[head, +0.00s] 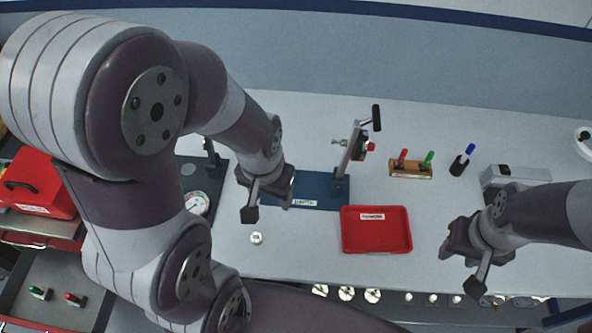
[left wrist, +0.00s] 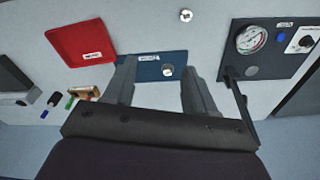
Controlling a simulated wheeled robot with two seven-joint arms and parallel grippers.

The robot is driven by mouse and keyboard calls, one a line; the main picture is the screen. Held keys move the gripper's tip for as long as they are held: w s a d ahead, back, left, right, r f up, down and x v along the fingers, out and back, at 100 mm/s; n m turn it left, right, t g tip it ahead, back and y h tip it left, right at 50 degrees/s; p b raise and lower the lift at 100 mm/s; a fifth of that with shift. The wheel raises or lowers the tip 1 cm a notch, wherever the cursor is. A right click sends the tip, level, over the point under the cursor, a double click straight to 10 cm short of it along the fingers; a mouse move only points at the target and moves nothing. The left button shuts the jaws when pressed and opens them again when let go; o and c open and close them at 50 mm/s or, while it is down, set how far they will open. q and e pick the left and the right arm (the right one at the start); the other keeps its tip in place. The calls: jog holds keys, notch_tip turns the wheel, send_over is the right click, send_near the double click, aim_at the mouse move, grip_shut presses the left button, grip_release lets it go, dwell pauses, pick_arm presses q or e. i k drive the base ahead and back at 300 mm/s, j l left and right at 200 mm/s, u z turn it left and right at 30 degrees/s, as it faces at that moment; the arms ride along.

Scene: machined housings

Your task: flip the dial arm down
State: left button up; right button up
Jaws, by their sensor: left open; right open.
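A blue plate (head: 322,196) on the table bears a grey upright (head: 349,165) with a black grip (head: 376,118) on top and a red part (head: 371,147) at its side. A grey plate (head: 222,172) to its left carries a round dial (head: 197,203) and a dark post (head: 210,150), partly hidden by my left arm. Which part is the dial arm I cannot tell. My left gripper (head: 267,207) is open and empty near the blue plate's left end. In the left wrist view the plate (left wrist: 150,62) shows between its fingers. My right gripper (head: 463,268) is open and empty at the right.
A red tray (head: 348,240) lies in front of the blue plate. A small metal knob (head: 256,238) lies left of the tray. A red box (head: 35,184) is far left.

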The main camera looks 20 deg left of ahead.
aim_at(356, 146)
jog(key=l, duration=0.45)
jog(key=i+l, duration=0.15)
jog(key=l, duration=0.3)
jog(key=l+z, duration=0.1)
jog(key=l, duration=0.35)
jog(key=i+l, duration=0.15)
jog(key=l, duration=0.3)
